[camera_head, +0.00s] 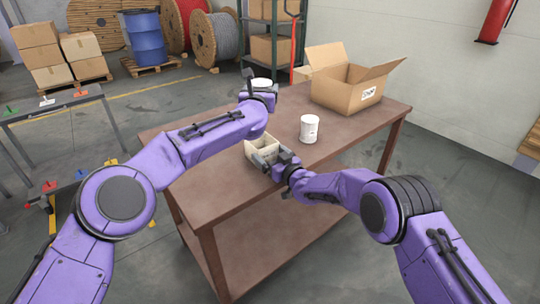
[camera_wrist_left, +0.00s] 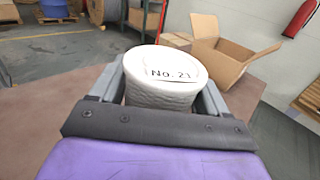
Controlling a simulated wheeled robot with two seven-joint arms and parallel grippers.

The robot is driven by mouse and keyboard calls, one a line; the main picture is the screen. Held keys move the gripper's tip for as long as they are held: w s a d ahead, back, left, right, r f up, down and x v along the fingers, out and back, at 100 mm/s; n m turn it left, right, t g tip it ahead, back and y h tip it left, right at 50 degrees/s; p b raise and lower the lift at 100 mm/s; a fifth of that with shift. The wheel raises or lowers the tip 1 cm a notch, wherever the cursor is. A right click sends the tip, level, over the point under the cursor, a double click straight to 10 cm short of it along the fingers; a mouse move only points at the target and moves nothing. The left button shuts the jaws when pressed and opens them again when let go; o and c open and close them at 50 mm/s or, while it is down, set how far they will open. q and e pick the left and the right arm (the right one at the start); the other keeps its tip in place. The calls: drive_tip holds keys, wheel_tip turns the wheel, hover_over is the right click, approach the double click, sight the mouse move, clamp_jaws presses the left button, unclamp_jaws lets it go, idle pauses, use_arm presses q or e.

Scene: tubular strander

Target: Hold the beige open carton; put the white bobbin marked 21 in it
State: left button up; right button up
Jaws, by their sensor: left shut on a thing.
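The white bobbin marked 21 (camera_wrist_left: 160,92) is in my left gripper (camera_wrist_left: 160,95), one finger on each side of it. Its label "No. 21" faces the wrist camera. In the head view the bobbin's white top (camera_head: 261,83) shows above my left gripper (camera_head: 259,94), over the table's left part. A small beige open carton (camera_head: 250,151) stands on the table below it, partly hidden by my arms. My right gripper (camera_head: 274,161) is at the carton's near right side, fingers by its wall. Whether they are closed on the wall is unclear.
Another white bobbin (camera_head: 309,129) stands upright on the brown table (camera_head: 345,120), right of the small carton. A large cardboard box (camera_head: 345,95) with open flaps is at the back right; it also shows in the left wrist view (camera_wrist_left: 215,62). The table's right front is bare.

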drive_tip(key=shift+c, duration=0.7)
use_arm(q)
wheel_tip(320, 180, down, 10)
drive_tip(key=shift+r, duration=0.25)
drive_tip(key=shift+s+a, duration=0.1)
idle(1.6)
drive_tip(key=shift+f, duration=1.45)
drive_tip(key=o, duration=1.1)
drive_tip(key=s+a, duration=0.1)
drive_tip(key=s, duration=1.1)
drive_tip(key=shift+a, duration=0.35)
use_arm(e)
drive_tip(key=o, duration=0.7)
